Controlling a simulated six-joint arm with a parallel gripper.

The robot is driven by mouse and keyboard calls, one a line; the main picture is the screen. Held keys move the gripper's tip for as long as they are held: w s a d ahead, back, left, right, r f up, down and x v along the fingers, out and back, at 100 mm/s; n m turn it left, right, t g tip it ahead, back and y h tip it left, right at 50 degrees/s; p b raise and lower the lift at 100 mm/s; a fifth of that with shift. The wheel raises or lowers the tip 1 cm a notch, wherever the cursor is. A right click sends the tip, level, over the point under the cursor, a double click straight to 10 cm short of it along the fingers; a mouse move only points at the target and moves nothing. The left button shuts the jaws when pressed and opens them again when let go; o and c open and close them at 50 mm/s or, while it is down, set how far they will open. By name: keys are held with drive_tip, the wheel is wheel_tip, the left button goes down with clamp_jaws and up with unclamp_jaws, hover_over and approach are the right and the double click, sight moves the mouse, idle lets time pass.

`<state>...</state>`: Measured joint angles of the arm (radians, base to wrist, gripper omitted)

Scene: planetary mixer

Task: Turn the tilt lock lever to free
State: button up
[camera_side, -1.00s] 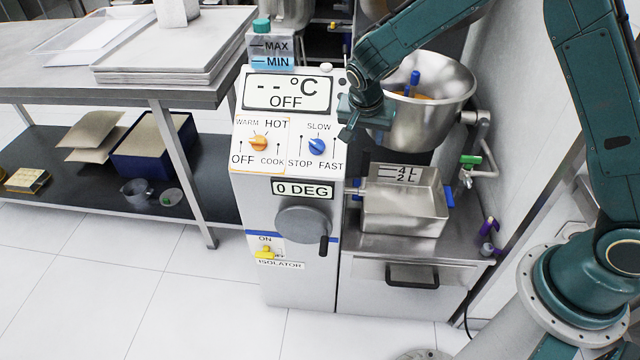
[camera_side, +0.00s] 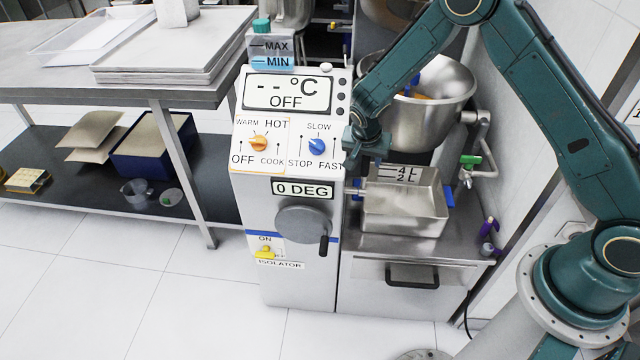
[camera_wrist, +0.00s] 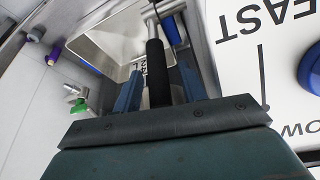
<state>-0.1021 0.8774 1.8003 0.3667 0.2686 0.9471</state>
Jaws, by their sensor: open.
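The tilt lock lever appears to be the metal rod with a black grip (camera_wrist: 157,72) in the wrist view. Its grip lies between the two fingers of my gripper (camera_wrist: 159,88), with a visible gap on each side. In the side view my gripper (camera_side: 354,166) points down beside the right edge of the white control panel (camera_side: 286,190), above the steel tray. The lever's grip is hidden there behind my gripper; a short metal rod (camera_side: 356,191) shows just below it. My gripper is open. The lever's lock or free marking is not readable.
The steel mixing bowl (camera_side: 440,108) stands behind my arm. The steel tray (camera_side: 402,212) with litre marks sits below right. The blue speed knob (camera_side: 317,147) and orange heat knob (camera_side: 258,143) are left of my gripper. A green-handled tap (camera_side: 470,160) is at the right.

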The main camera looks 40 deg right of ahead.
drive_tip(key=shift+f, duration=0.15)
clamp_jaws()
drive_tip(key=shift+s+a+t+h, duration=1)
drive_tip(key=shift+s+t, duration=0.05)
drive_tip(key=shift+t, duration=0.05)
unclamp_jaws()
